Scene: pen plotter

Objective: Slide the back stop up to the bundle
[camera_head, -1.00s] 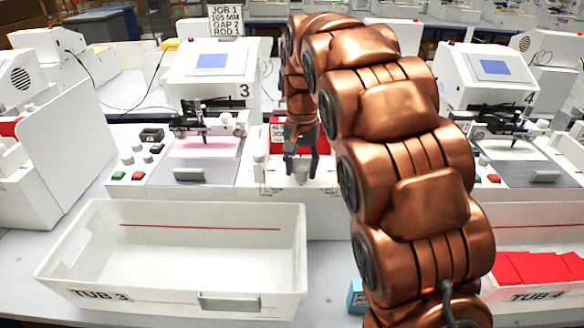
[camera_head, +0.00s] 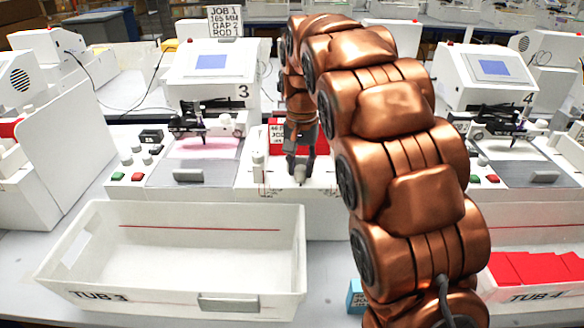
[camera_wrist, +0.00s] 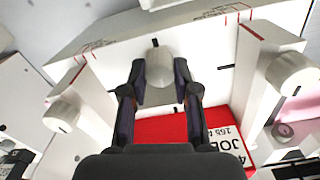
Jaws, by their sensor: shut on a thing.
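My gripper (camera_wrist: 160,75) is shut on a pale grey rounded knob (camera_wrist: 160,63), which I take to be the back stop's. In the head view my gripper (camera_head: 300,172) is low over the white station, with the knob (camera_head: 300,177) showing between its fingertips. The red bundle (camera_wrist: 165,128) lies below the knob in the wrist view, partly hidden by my fingers. It has a white JOB label (camera_wrist: 228,146). In the head view the bundle (camera_head: 276,147) is behind my gripper. I cannot tell how wide the gap between stop and bundle is.
White side pieces with round knobs flank the bundle, at left (camera_wrist: 63,113) and right (camera_wrist: 291,70) in the wrist view. Plotter 3 (camera_head: 208,75) stands left of my arm. Empty TUB 3 (camera_head: 200,270) is in front, and TUB 4 (camera_head: 540,295) holds red sheets.

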